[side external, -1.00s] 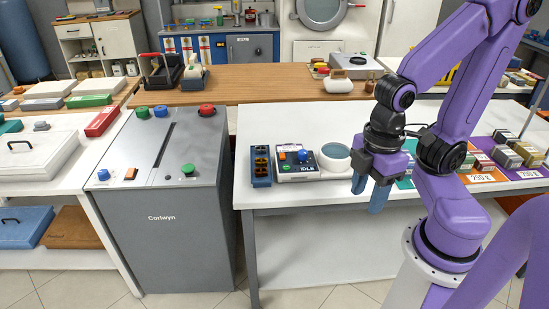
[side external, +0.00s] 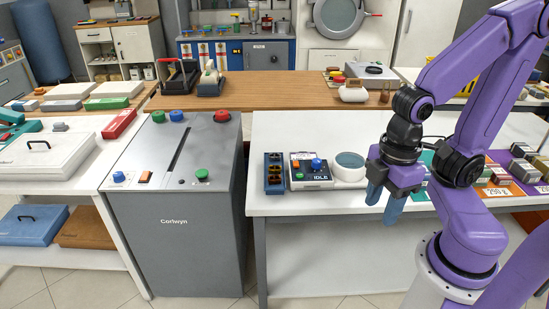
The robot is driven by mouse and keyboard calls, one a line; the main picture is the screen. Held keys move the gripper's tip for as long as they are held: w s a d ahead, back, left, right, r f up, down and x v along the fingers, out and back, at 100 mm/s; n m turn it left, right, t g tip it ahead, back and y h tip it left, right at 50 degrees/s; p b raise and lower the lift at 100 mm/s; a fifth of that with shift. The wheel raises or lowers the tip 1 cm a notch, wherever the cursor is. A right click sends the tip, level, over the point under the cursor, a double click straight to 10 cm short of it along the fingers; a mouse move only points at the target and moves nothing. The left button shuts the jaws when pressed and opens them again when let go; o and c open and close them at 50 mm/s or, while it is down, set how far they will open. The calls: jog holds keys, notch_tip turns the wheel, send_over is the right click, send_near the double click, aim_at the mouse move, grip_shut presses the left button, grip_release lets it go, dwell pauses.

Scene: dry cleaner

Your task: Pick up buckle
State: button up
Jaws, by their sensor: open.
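My gripper (side external: 384,203) is open and empty, its blue fingers pointing down at the front edge of the white table (side external: 420,124). It is right of and in front of a round white device with a grey-green top (side external: 350,161). A narrow dark blue tray (side external: 274,186) stands farther left on the table, with small brown and golden pieces in its compartments. These pieces are too small to tell whether one is a buckle. No buckle can be clearly made out anywhere.
A device marked IDLE (side external: 310,184) stands between the blue tray and the round device. A grey Corlwyn cabinet (side external: 175,245) stands left of the table. Colored mats with small blocks (side external: 500,175) lie right, behind my arm. The table's middle back is clear.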

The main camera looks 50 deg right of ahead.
dwell(0.4)
jog(key=w+m+y, duration=0.2)
jog(key=w, duration=2.5)
jog(key=w+d+f+m+t, duration=0.1)
jog(key=w+d+f, duration=0.1)
jog(key=w+d, duration=0.5)
jog(key=w+d+f+t, duration=0.1)
jog(key=w+d, duration=0.3)
jog(key=d, duration=0.6)
jog(key=w+d+f+m+t, duration=0.1)
jog(key=w+d+f, duration=0.1)
jog(key=w+d, duration=0.5)
send_over(275, 155)
jog(key=s+d, duration=0.1)
jog(key=d, duration=0.1)
jog(key=shift+y, duration=0.4)
jog(key=f, duration=1)
jog(key=shift+s+a+f, duration=0.1)
jog(key=shift+s+f, duration=0.1)
jog(key=shift+f, duration=0.1)
jog(key=shift+s+x, duration=0.2)
jog(key=shift+x, duration=2.4)
jog(key=shift+f, duration=0.1)
jog(key=shift+c, duration=0.4)
